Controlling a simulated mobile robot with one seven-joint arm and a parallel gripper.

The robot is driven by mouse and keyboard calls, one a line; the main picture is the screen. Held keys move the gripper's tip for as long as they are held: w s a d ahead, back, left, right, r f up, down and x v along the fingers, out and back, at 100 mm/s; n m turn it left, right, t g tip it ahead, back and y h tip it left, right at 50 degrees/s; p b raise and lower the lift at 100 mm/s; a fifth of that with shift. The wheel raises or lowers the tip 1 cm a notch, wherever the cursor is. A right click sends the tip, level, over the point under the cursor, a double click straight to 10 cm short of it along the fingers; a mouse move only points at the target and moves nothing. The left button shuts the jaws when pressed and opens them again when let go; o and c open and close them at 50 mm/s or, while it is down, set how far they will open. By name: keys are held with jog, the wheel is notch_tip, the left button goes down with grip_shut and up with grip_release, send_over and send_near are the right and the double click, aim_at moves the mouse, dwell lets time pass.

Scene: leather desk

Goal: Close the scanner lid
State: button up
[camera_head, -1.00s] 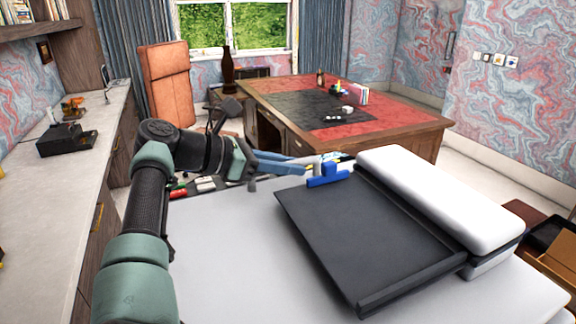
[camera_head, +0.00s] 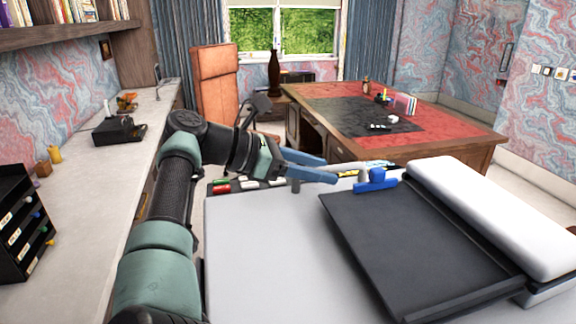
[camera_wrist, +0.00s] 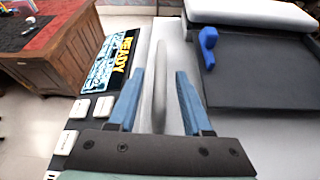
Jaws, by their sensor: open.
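The scanner has a light grey body (camera_head: 260,245), a dark flat tray (camera_head: 420,235) and a long white rounded cover (camera_head: 490,210) on the right. A blue clip-like part (camera_head: 376,184) sits at the tray's far edge; it also shows in the wrist view (camera_wrist: 208,45). My gripper (camera_head: 331,170) is at the scanner's far left edge, left of the blue part. In the wrist view my gripper (camera_wrist: 161,73) is open, with a thin pale grey bar (camera_wrist: 160,90) between its blue fingers. I cannot tell whether they touch it, or how far the lid is raised.
A control panel with a READY screen (camera_wrist: 115,52) and white buttons (camera_wrist: 82,108) lies beside the fingers. A wooden desk (camera_head: 400,115) stands behind the scanner. A counter (camera_head: 100,200) with a black drawer unit (camera_head: 20,225) runs along the left.

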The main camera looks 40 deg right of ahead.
jog(key=p+v, duration=0.1)
jog(key=v, duration=0.5)
jog(key=shift+w+a+r, duration=0.15)
jog(key=shift+a+r, duration=0.1)
jog(key=shift+r, duration=0.1)
jog(key=shift+w+a+r+p, duration=0.15)
jog(key=shift+w+a+p, duration=0.15)
jog(key=shift+a+p, duration=0.4)
jog(key=shift+a, duration=0.1)
